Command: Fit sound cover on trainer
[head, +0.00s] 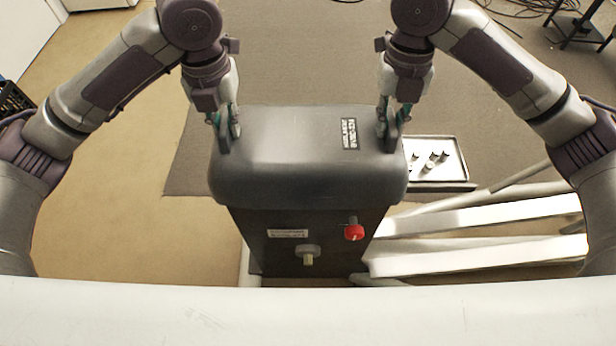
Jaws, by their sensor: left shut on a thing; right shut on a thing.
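A dark grey, rounded cover (290,165) sits at the top of the black trainer body (325,228) in the middle of the head view. The cover has a small label near its right side. The body shows a red knob (354,232), a plate label and a light metal stub (308,256). My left gripper (226,130) is shut on the cover's left edge. My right gripper (390,128) is shut on its right edge. The cover looks about level. From above I cannot tell whether it rests on the body or is held just over it.
A tray (462,163) with several small parts lies on the floor mat (300,60) to the right. White frame bars (480,216) stretch right from the trainer. A pale bar (300,310) crosses the front. Cables lie at the top right.

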